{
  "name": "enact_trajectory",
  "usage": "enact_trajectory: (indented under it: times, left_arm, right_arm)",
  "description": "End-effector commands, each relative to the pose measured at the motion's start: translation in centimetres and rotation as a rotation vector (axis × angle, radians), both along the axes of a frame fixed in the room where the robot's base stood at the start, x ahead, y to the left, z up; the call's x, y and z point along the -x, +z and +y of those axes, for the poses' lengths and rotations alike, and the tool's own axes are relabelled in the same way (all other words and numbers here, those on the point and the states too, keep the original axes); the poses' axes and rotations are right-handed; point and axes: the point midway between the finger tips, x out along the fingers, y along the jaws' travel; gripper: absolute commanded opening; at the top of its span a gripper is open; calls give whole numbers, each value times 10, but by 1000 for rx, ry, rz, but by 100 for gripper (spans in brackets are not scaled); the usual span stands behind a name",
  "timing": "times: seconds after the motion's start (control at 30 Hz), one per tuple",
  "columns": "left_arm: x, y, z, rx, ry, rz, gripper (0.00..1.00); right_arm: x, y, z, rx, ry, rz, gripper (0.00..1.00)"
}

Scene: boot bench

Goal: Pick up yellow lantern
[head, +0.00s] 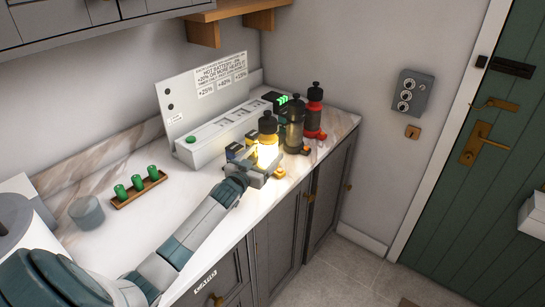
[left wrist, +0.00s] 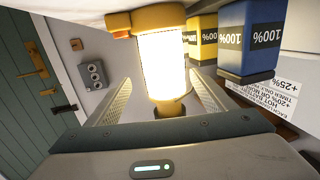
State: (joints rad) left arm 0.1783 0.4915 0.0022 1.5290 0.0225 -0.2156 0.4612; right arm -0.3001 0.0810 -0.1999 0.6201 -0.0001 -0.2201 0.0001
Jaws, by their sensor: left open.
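The yellow lantern (head: 267,152) stands on the marble counter near its front edge, glowing brightly, with a dark top. In the left wrist view its lit body (left wrist: 161,68) lies between the two fingers of my left gripper (left wrist: 158,95). In the head view my left gripper (head: 262,172) reaches the lantern from the front left. The gripper is open, with a finger on each side of the lantern. Gaps show between the fingers and the lit body. My right gripper is in neither view.
A dark lantern (head: 293,126) and a red lantern (head: 315,113) stand close behind, to the right. Blue (left wrist: 248,40) and yellow (left wrist: 202,38) batteries marked 100% are beside the yellow lantern. A white charger (head: 220,125) stands along the wall. A tray of green cells (head: 139,190) is at left.

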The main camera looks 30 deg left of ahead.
Motion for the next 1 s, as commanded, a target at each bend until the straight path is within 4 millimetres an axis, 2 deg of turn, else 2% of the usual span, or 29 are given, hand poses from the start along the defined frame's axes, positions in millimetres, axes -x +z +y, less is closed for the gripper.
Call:
enact_trajectory:
  times: [0.3,0.43,1.0]
  left_arm:
    - [-32,-8,-2,-1,0,-3,76]
    - [-44,-7,-1,-1,0,-1,76]
    - [-48,-5,-1,-1,-1,0,76]
  right_arm:
    - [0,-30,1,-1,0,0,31]
    - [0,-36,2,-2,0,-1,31]
    - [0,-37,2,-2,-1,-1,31]
